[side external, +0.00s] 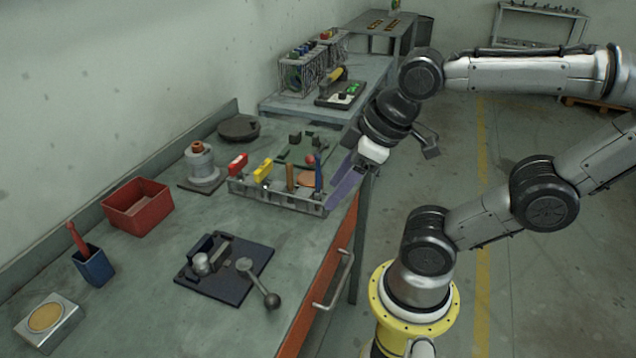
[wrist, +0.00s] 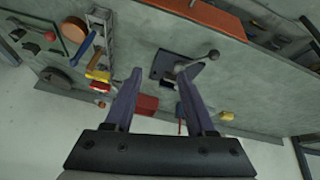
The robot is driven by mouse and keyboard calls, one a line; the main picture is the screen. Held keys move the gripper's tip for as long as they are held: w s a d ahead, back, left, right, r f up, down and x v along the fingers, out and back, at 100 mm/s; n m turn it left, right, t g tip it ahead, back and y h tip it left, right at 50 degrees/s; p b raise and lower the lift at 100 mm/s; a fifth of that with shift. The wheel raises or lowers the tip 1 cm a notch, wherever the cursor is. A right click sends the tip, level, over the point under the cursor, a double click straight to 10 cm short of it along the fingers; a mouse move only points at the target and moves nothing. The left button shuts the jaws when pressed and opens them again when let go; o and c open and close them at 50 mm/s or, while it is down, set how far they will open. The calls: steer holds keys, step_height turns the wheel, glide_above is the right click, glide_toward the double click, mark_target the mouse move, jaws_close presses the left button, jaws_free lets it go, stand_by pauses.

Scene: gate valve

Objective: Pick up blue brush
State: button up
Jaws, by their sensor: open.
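The blue brush (side external: 319,174) stands upright at the right end of a grey slotted rack (side external: 278,193) on the workbench. In the wrist view a small blue shape, likely the brush, shows near the top of the rack (wrist: 109,44). My gripper (side external: 338,188) has its purple-grey fingers pointing down and left, just right of the brush in the side view; I cannot tell the gap in depth. In the wrist view my gripper (wrist: 159,73) is open with nothing between its fingers, and the rack lies left of them.
A wooden-handled tool (side external: 290,177), a yellow-handled one (side external: 262,170) and a red-handled one (side external: 238,164) share the rack. A dark fixture with a ball lever (side external: 224,264), a red bin (side external: 138,206) and a blue cup (side external: 93,267) stand nearby. The bench's front edge is close.

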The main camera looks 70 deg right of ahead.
step_height(320, 180, up, 4)
steer(key=w+d+n+g, duration=0.1)
steer(key=w+d+n, duration=0.15)
steer(key=n, duration=0.75)
steer(key=n+g, duration=0.4)
steer(key=n, duration=0.1)
glide_above(318, 191)
steer(key=shift+w+d+f, duration=0.15)
steer(key=shift+d+f, duration=0.05)
steer(key=shift+f, duration=0.4)
steer(key=shift+w+d+f, duration=0.1)
steer(key=shift+d+f, duration=0.1)
steer(key=shift+f, duration=0.4)
step_height(318, 191, down, 14)
steer(key=shift+s+r, duration=0.1)
steer(key=shift+r, duration=0.1)
jaws_close()
